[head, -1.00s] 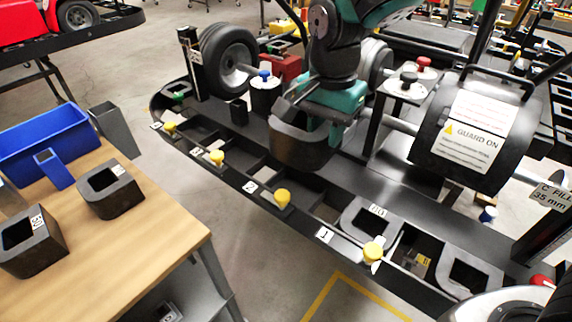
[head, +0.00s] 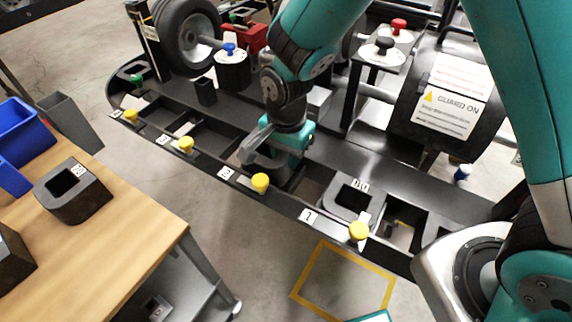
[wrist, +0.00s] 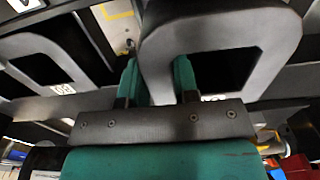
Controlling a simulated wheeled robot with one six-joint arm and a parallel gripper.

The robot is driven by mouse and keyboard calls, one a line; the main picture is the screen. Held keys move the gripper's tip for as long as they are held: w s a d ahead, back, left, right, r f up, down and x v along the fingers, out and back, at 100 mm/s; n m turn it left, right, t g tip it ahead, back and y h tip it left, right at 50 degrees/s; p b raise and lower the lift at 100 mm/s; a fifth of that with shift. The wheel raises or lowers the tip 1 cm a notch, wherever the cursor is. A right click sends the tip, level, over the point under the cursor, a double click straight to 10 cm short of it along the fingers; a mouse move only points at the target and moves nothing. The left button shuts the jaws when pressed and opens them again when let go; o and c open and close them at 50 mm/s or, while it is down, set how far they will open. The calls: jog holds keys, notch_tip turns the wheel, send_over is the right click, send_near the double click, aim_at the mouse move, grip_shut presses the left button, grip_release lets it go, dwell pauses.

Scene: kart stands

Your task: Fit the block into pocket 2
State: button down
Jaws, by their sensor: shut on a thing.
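The block is a dark grey ring, rounded at one end, with a square hole. In the wrist view the block (wrist: 217,22) fills the upper right. My gripper (wrist: 158,76) is shut on one of its walls, a finger on each side. In the head view my gripper (head: 284,140) is low over the kart's side tray, and the block (head: 258,160) is mostly hidden under it. The block is at pocket 2 (head: 240,180), marked by a white 2 label, behind a yellow knob (head: 260,183). I cannot tell whether it is seated.
A similar block (head: 350,198) labelled 10 sits in the tray by pocket 1. Yellow knobs line the tray's front edge. Another block (head: 73,192) stands on the wooden table (head: 125,230). The guard box (head: 440,105) rises at the right.

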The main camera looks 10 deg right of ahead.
jog(key=shift+f, duration=2)
jog(key=shift+f, duration=0.1)
jog(key=c, duration=0.9)
grip_release()
jog(key=shift+o, duration=0.2)
notch_tip(320, 180, up, 12)
jog(key=shift+f+b, duration=0.15)
jog(key=shift+b, duration=0.2)
jog(key=s+d+r+n+y, duration=0.2)
jog(key=s+r+n, duration=0.4)
jog(key=s+n, duration=0.2)
jog(key=s+d+r+n+y, duration=0.2)
jog(key=s+r+n, duration=0.4)
jog(key=s+n, duration=0.2)
jog(key=shift+s+d+r, duration=0.15)
jog(key=shift+s+r, duration=0.05)
jog(key=shift+s, duration=0.8)
